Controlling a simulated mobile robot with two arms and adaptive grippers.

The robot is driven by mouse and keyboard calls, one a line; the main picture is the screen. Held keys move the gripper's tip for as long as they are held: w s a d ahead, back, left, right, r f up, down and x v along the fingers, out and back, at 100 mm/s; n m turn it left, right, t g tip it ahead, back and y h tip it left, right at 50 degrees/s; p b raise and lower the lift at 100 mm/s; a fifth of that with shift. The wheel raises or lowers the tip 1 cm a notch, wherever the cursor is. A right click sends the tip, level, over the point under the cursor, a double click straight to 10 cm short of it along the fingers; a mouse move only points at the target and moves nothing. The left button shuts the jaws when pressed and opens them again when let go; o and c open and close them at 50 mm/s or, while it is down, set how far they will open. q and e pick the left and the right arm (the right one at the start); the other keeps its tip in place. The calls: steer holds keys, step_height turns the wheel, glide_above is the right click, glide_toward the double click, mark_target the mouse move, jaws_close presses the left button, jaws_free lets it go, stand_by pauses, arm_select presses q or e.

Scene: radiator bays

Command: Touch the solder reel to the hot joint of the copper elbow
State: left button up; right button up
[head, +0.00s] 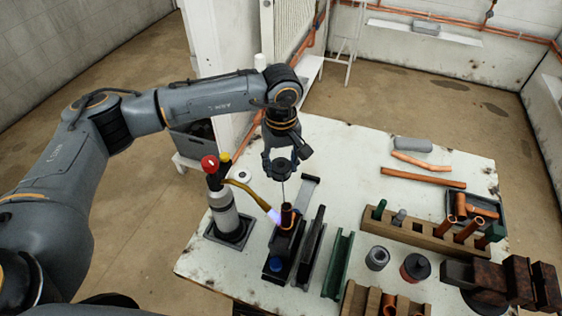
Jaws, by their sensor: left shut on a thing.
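My left gripper (281,160) is above the table, shut on the solder reel (280,170), a small dark grey round body partly covered by the fingers. A thin pale wire runs straight down from it to the top of the copper elbow (287,217). I cannot tell whether the wire tip touches the elbow or stops just short. The elbow is upright in a dark clamp (283,243). A gas torch (224,213) stands to its left, its brass nozzle pointing at the elbow with a bluish-white flame (274,215) against it. My right gripper is not in view.
Dark and green metal channels (338,264) lie right of the clamp. A wooden rack (425,236) with fittings, a grey tray (482,200), loose copper pipes (424,178) and dark brown blocks (518,284) fill the right side.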

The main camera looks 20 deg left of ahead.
arm_select(q)
steer(key=shift+s, duration=0.1)
steer(key=shift+s+d+f+b, duration=0.2)
steer(key=shift+s+d+f, duration=0.05)
steer(key=shift+s, duration=0.2)
steer(key=shift+s+d+f+b, duration=0.15)
steer(key=shift+s+d+f, duration=0.05)
steer(key=shift+s, duration=0.45)
steer(key=shift+d, duration=0.1)
steer(key=shift+f, duration=0.1)
stand_by(0.5)
steer(key=shift+b, duration=0.5)
stand_by(0.8)
steer(key=shift+b, duration=0.4)
